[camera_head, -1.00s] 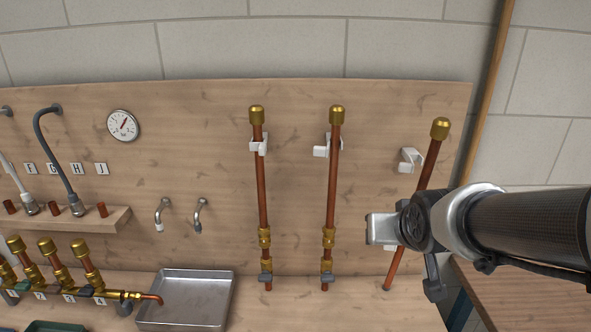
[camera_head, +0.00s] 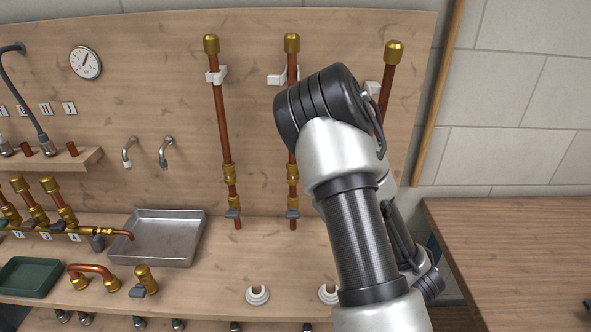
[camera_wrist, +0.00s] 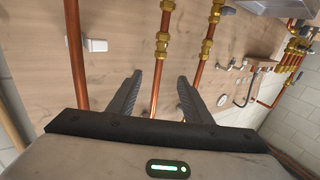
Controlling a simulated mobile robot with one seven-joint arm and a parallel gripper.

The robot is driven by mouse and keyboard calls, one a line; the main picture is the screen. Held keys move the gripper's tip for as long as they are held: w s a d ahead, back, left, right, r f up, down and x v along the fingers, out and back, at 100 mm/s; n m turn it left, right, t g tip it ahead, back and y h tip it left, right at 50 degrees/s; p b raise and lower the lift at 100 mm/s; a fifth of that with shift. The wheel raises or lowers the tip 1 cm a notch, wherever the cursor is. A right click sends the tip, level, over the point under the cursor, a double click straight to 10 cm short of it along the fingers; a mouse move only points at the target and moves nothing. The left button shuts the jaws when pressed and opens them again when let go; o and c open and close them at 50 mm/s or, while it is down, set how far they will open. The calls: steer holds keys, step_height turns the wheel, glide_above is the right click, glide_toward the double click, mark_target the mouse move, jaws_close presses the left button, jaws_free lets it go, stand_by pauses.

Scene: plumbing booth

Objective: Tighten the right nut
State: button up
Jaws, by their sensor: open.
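In the head view, a copper pipe with a brass nut (camera_head: 228,172) stands at the left, and a second pipe with a brass nut (camera_head: 292,172) stands to its right, partly behind my arm. The wrist view also shows the right one of these nuts (camera_wrist: 162,42), beyond the fingertips, and the left one (camera_wrist: 207,47) beside it. My gripper (camera_wrist: 160,76) is open and empty. The right pipe runs between its fingers in the picture; how far away it is, I cannot tell. In the head view my gripper is hidden behind my arm.
A third, leaning copper pipe (camera_head: 391,68) stands farther right, mostly hidden by my arm; it passes left of my fingers in the wrist view (camera_wrist: 76,60). White clips (camera_head: 216,76) hold pipes to the wooden board. A metal tray (camera_head: 158,238) lies at the left.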

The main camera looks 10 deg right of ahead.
mark_target(296, 167)
steer(key=p+x, duration=0.1)
steer(key=x, duration=1.6)
steer(key=shift+w+a+r, duration=0.1)
steer(key=shift+w+r, duration=0.05)
steer(key=shift+w, duration=0.05)
steer(key=c, duration=1.1)
